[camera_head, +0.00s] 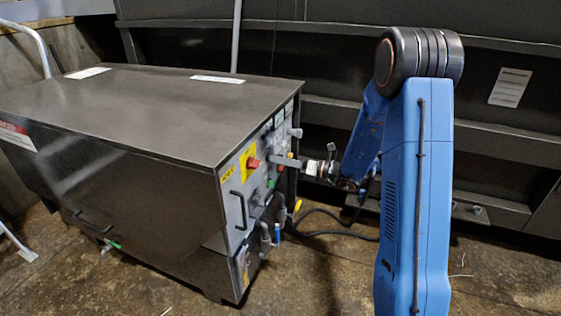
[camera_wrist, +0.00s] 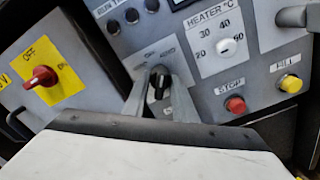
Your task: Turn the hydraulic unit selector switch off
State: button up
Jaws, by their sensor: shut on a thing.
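The hydraulic unit (camera_head: 140,105) is a dark metal cabinet with a grey control panel on its right face. In the wrist view a small black selector switch (camera_wrist: 158,88) sits on that panel, with partly hidden lettering around it. My gripper (camera_wrist: 160,80) is shut on this black knob, one finger on each side. In the head view my gripper (camera_head: 281,161) reaches the panel from the right, and the black knob cannot be made out there. The knob's exact setting is hard to read.
A red rotary switch (camera_wrist: 41,77) on a yellow OFF/ON plate is left of my gripper. A heater dial (camera_wrist: 226,46), a red stop button (camera_wrist: 235,105) and a yellow button (camera_wrist: 290,83) are to the right. A black handle (camera_head: 238,210) and hoses project below.

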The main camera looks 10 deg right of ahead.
jog(key=n, duration=0.6)
jog(key=shift+d+n, duration=0.1)
jog(key=shift+n, duration=0.2)
dwell(0.5)
jog(key=o, duration=0.7)
jog(key=v, duration=1.7)
jog(key=shift+s+d, duration=0.1)
jog(key=shift+d, duration=0.05)
